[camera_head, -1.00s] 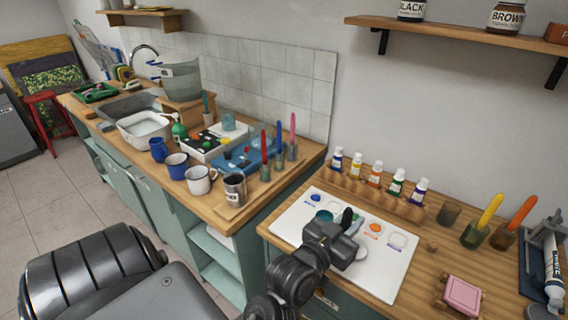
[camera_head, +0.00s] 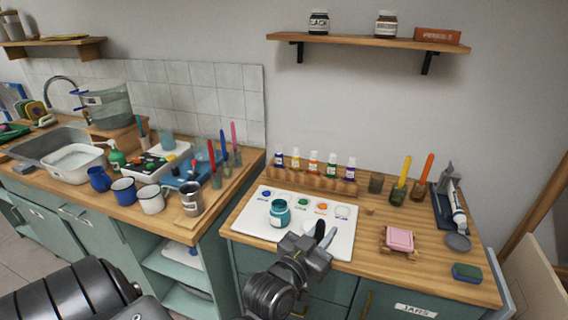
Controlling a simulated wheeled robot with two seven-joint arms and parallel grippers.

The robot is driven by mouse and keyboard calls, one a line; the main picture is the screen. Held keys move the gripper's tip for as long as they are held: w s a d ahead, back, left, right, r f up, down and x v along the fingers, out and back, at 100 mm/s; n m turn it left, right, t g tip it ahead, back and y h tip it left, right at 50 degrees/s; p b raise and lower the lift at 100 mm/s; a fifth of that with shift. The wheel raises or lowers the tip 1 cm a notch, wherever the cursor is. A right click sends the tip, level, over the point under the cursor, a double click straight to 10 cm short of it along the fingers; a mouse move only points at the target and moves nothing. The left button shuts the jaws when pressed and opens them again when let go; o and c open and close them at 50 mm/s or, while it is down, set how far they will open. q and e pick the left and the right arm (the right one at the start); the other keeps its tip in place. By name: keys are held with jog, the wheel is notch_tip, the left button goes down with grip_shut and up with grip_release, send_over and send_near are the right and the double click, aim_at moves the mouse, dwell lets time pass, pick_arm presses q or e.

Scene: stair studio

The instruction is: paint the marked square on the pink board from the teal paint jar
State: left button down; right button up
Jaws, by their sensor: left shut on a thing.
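The teal paint jar (camera_head: 280,213) stands upright on the white palette sheet (camera_head: 341,249) on the right-hand counter. The pink board (camera_head: 400,239) rests on a small wooden stand to the right of the sheet. The marked square on it is too small to make out. My left gripper (camera_head: 326,237) is over the front edge of the sheet, right of the jar and apart from it, and left of the pink board. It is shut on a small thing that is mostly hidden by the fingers. My right gripper is not in view.
A wooden rack (camera_head: 312,182) of small paint bottles stands behind the sheet. Cups with yellow and orange tools (camera_head: 400,190) stand behind the board. A blue-green sponge (camera_head: 467,272) lies at the front right. The left counter (camera_head: 190,222) holds mugs and brushes.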

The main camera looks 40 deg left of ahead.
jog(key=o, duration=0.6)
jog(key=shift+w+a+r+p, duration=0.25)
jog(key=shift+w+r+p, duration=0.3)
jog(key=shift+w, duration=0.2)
pick_arm(q)
jog(key=w+a+r+n+t+y, duration=0.1)
jog(key=w+a+r+t+y, duration=0.3)
jog(key=a, duration=0.7)
jog(key=w+a+r+n+g+y, duration=0.1)
jog(key=w+a+r+n, duration=0.3)
jog(key=a, duration=0.7)
notch_tip(320, 180, down, 8)
jog(key=w+m+b, duration=0.1)
jog(key=m+b, duration=0.1)
jog(key=b, duration=0.3)
jog(key=shift+w+r, duration=0.2)
jog(key=shift+r, duration=0.05)
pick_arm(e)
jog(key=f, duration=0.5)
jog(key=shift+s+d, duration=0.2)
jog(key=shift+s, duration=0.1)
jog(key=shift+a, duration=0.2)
pick_arm(q)
jog(key=shift+f+b, duration=0.5)
jog(key=shift+f, duration=0.1)
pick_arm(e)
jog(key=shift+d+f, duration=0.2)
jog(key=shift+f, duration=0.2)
